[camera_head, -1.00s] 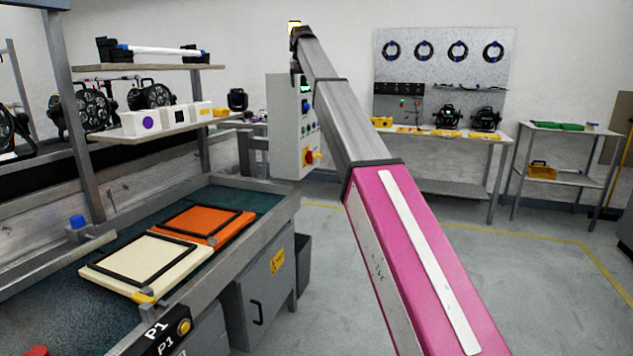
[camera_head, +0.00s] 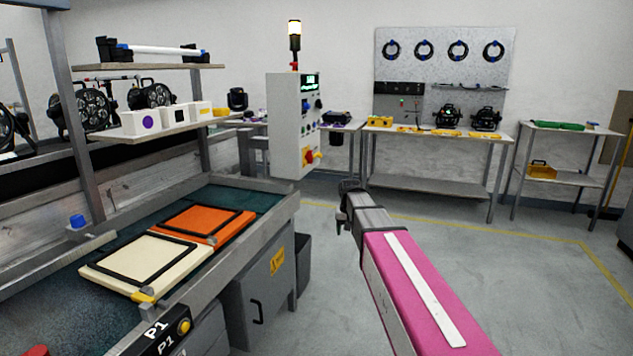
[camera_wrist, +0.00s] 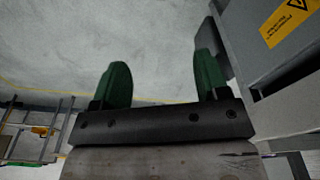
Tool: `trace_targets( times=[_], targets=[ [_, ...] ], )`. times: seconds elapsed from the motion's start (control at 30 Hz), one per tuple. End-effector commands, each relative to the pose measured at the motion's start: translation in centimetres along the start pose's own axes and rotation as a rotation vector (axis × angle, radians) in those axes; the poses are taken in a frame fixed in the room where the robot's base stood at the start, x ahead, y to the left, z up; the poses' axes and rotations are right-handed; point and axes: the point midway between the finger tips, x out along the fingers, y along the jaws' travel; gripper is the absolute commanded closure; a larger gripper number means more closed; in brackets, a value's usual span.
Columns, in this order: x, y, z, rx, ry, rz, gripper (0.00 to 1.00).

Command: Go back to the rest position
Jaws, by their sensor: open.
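My gripper shows in the wrist view (camera_wrist: 162,88), with two green fingers standing wide apart and nothing between them. Behind the fingers in that view are grey floor and the side of the grey workbench cabinet. In the head view my arm, with its pink link, reaches forward to the right of the workbench, low over the floor. The end of the arm is small and dark there, and its fingers cannot be made out clearly.
The workbench rim (camera_head: 262,232) is left of my arm, with a cream framed panel (camera_head: 115,262) and an orange framed panel (camera_head: 190,224) on it. A control box (camera_head: 297,130) stands ahead. Far tables (camera_head: 440,186) line the back wall. Floor at right (camera_head: 520,270) is clear.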

Motion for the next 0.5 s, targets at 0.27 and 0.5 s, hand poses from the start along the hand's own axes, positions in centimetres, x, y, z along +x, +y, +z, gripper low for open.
trace_targets(
  times=[0.27,0.5],
  targets=[
    [7.6,3.4,13.7,0.014,-0.063,-0.008,0.32],
    [11.4,5.2,23.4,0.024,-0.105,-0.016,0.32]
  ],
)
